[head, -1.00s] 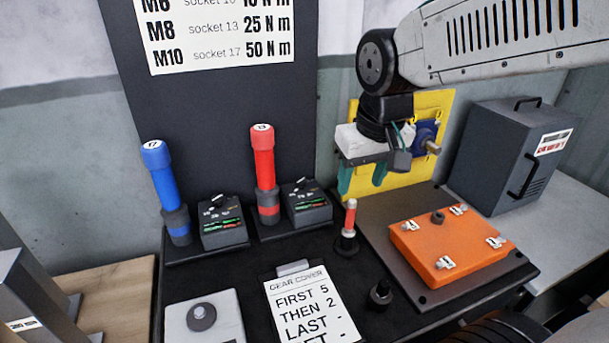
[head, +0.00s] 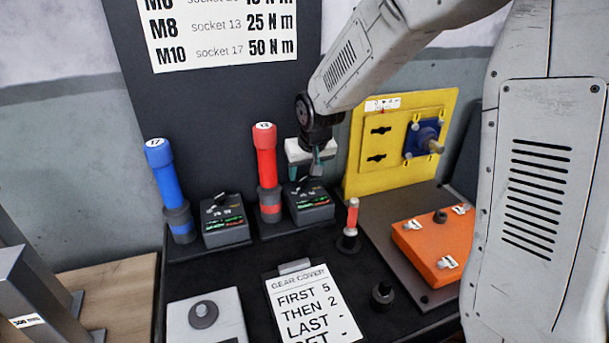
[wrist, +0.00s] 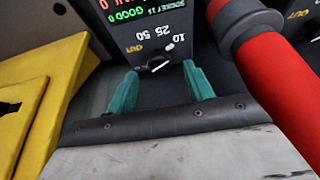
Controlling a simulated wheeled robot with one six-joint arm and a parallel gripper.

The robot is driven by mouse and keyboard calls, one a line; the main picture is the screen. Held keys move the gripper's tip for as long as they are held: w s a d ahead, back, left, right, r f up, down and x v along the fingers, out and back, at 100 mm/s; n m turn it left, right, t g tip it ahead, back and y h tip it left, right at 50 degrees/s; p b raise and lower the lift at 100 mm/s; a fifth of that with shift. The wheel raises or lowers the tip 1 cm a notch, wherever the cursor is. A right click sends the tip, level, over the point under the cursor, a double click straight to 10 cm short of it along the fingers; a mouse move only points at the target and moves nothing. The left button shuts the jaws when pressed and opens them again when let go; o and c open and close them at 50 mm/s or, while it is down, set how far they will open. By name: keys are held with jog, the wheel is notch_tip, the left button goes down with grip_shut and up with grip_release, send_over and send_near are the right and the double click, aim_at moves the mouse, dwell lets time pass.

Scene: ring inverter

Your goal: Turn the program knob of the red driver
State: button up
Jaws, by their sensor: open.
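The red driver (head: 265,165) stands upright in its dock, left of its control box (head: 309,205). In the wrist view, the red driver (wrist: 275,75) runs down the right side. The program knob (wrist: 158,64) is a dark knob with a white pointer line on the box face, beside the marks 10, 25 and 50. My gripper (wrist: 160,88) is open, with one green finger on each side of the knob and the knob between and just beyond the tips. In the head view, my gripper (head: 312,165) hangs just above the control box. Contact with the knob cannot be told.
A blue driver (head: 170,190) and its box (head: 224,215) stand to the left. A yellow panel (head: 385,165) stands to the right, also at the left of the wrist view (wrist: 30,110). A small red-topped tool (head: 351,215) and an orange cover (head: 435,245) are nearer.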

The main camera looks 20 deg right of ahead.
jog(key=shift+x, duration=1.2)
jog(key=c, duration=1)
jog(key=shift+o, duration=0.2)
jog(key=shift+d+n, duration=0.1)
jog(key=shift+n, duration=0.3)
jog(key=n+y, duration=0.1)
jog(key=n, duration=0.2)
jog(key=shift+d+y, duration=0.15)
jog(key=shift+y, duration=0.25)
jog(key=shift+w+d+n+g+y, duration=0.1)
jog(key=shift+n+g+y, duration=0.4)
jog(key=shift+n, duration=1.5)
